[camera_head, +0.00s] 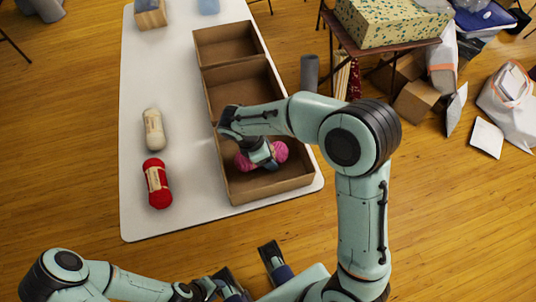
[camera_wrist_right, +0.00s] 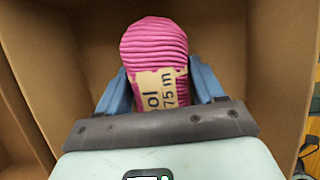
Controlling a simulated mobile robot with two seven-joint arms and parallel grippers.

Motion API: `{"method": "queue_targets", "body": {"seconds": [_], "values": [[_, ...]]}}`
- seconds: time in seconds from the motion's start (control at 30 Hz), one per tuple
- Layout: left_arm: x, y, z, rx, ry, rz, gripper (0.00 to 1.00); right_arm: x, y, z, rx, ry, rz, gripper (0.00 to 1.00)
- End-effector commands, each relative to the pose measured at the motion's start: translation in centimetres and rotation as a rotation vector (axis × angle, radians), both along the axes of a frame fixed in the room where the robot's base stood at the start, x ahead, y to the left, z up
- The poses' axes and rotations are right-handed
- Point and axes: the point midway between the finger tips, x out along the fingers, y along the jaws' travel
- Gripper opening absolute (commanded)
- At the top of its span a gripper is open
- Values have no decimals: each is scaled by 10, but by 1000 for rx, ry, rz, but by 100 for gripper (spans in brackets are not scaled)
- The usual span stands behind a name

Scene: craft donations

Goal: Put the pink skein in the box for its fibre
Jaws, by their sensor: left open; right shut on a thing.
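The pink skein (camera_head: 278,152) is inside the nearest of the open cardboard boxes (camera_head: 270,190), partly hidden by my right gripper (camera_head: 262,160). In the right wrist view the pink skein (camera_wrist_right: 155,45) sits between my two blue fingers, which are shut on it. Its paper label (camera_wrist_right: 162,90) reads "ol" and "75 m"; the rest is cut off. Brown box walls surround it; I cannot tell whether it touches the floor of the box. My left gripper (camera_head: 250,270) is open and empty, low in the head view, off the table's near edge.
A cream skein (camera_head: 153,130) and a red skein (camera_head: 157,185) lie on the white table (camera_head: 185,150), left of the boxes. A middle box (camera_head: 232,85) and a far box (camera_head: 225,45) continue the row. A grey cylinder (camera_head: 310,72) stands right of them.

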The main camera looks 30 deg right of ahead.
Motion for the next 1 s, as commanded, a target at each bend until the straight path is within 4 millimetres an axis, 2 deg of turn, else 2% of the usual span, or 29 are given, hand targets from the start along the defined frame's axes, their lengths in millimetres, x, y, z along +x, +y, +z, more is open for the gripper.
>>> {"method": "queue_targets", "body": {"seconds": [0.8,0.83,0.9,1.0], "values": [[2,0,-5,1,-8,2,43,-2,0,-21,2,5,-2,37],[2,0,-5,1,-8,2,43,-2,0,-21,2,6,-3,71],[2,0,-5,1,-8,2,43,-2,0,-21,2,7,-4,93],[2,0,-5,1,-8,2,43,-3,0,-22,4,8,-7,93]]}}
